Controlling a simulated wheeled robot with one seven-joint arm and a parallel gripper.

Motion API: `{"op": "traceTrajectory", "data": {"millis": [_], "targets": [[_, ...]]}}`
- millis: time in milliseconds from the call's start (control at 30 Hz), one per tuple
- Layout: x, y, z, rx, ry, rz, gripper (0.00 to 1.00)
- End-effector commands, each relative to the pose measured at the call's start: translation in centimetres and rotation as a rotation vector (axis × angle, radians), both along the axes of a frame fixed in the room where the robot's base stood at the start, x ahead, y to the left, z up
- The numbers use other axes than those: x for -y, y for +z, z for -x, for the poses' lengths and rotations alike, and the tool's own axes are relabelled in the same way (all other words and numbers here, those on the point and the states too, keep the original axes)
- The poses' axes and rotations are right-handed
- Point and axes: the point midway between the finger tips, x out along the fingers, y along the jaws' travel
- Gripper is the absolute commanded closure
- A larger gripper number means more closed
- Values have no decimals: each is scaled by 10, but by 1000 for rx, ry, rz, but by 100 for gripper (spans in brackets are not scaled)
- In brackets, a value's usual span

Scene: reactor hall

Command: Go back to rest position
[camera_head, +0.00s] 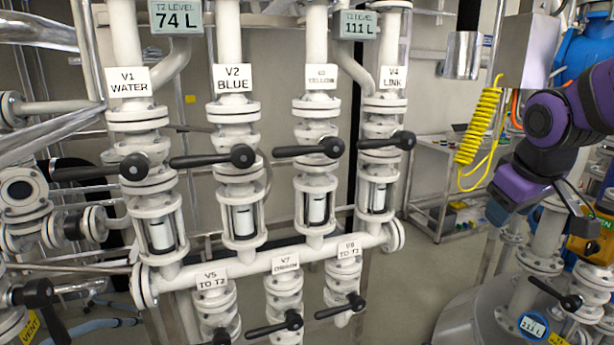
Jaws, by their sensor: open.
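My purple arm (545,130) is folded at the right side of the head view, in front of the steel cabinet and the blue equipment. My gripper (586,212) is at its end, near the right edge. Its dark fingers are partly lost against the pipes and an orange-yellow part behind. It is open, and I see nothing held in it. It is well apart from the labelled valves. The V4 LINK valve handle (388,142) is the nearest upper handle to the arm, with a wide gap between.
White pipes carry the V1 WATER handle (133,168), V2 BLUE handle (240,157) and V3 handle (330,147). Lower handles include the V8 handle (350,303). A yellow coiled hose (478,125) hangs left of my arm. A steel vessel (470,310) stands below it. A cart (440,160) stands behind.

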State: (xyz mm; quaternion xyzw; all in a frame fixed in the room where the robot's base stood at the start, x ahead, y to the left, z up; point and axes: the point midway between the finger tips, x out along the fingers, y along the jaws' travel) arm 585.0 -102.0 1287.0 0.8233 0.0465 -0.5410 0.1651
Motion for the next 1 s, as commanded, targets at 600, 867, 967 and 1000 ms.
{"op": "traceTrajectory", "data": {"millis": [600,867,967,1000], "targets": [[-32,30,150,54,-245,-227,51],[-33,29,156,52,-257,-237,51],[-33,29,156,52,-256,-236,51],[-33,29,155,52,-256,-236,51]]}}
